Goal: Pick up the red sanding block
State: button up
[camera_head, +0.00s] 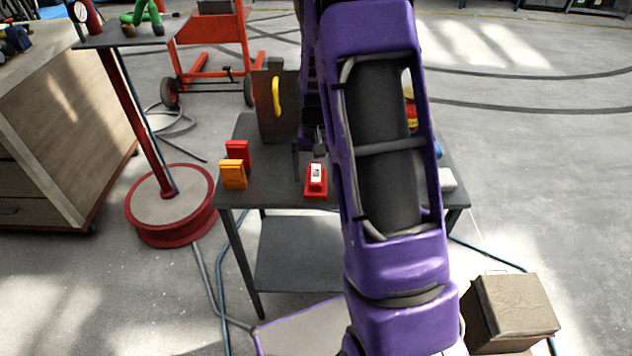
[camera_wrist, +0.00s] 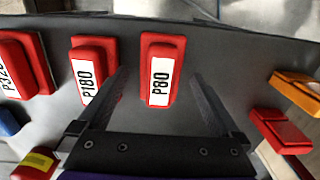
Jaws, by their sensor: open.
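Several red sanding blocks with white labels lie in a row on a dark table (camera_head: 275,189). The P80 red sanding block (camera_wrist: 162,72) lies between the finger lines of my gripper (camera_wrist: 161,76) in the wrist view. A labelled red block (camera_head: 316,181) near the table's front edge in the head view appears to be the same one. The P180 block (camera_wrist: 90,72) is partly covered by the left finger. The P320 block (camera_wrist: 22,65) is cut by the left picture edge. My gripper is open and empty above the table. My arm hides part of the table in the head view.
An orange block (camera_head: 232,175) and a red block (camera_head: 237,152) stand at the table's left. A brown upright panel with a yellow handle (camera_head: 276,97) stands behind. A red block with a yellow label (camera_wrist: 36,163) and a blue thing (camera_wrist: 8,122) lie at the wrist view's left.

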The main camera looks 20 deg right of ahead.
jog(key=shift+f, duration=0.7)
jog(key=c, duration=1.5)
